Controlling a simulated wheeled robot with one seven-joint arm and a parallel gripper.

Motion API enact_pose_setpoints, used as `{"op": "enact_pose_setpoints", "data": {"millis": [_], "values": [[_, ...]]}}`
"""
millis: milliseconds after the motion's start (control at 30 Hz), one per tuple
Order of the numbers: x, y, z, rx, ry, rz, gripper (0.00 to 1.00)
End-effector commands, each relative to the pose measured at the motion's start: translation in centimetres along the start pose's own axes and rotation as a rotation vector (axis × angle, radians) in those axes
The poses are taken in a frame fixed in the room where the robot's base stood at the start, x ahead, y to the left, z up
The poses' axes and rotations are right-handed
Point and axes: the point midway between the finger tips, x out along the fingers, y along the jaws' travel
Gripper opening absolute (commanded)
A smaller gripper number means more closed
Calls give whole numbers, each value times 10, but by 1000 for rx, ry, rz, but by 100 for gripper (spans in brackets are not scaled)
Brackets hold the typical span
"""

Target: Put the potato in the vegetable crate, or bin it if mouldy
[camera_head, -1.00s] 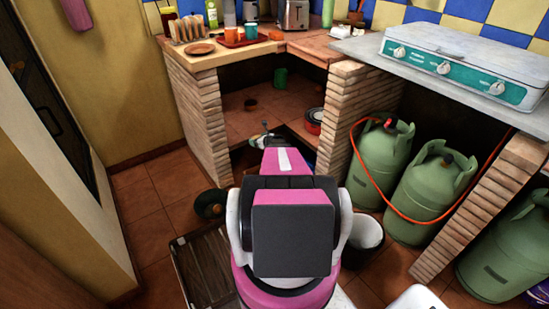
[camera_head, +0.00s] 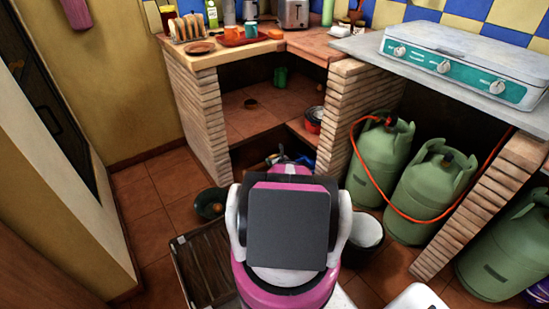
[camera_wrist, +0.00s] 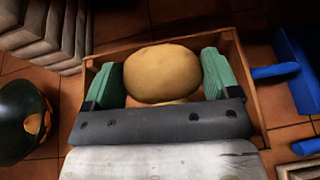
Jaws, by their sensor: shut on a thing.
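The potato (camera_wrist: 162,74) is plain yellow-tan, with no mould on the side that shows. My gripper (camera_wrist: 163,78) is shut on it, with one green finger on each side. In the wrist view, the potato is over a shallow wooden crate (camera_wrist: 248,88); its height above the crate floor is hard to tell. A pale sliver of something shows just below the potato. In the head view, my arm hides the potato and most of the gripper.
A dark green bowl (camera_wrist: 25,115) with something orange in it is left of the crate. A blue dustpan (camera_wrist: 296,72) lies to its right. Brick pillars (camera_head: 203,120) flank the low shelf. Green gas bottles (camera_head: 380,160) stand at right.

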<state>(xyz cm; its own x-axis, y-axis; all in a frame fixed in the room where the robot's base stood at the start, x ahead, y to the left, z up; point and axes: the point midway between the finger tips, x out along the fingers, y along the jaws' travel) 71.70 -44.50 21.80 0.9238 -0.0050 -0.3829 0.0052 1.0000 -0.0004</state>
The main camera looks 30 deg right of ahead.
Motion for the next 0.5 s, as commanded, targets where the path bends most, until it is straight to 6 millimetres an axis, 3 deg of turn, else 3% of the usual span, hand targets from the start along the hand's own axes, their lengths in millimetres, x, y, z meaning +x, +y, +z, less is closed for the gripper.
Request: {"op": "enact_pose_setpoints", "data": {"millis": [200,500], "values": [[10,0,-22,1,1,0,57],[11,0,-27,0,0,0,57]]}}
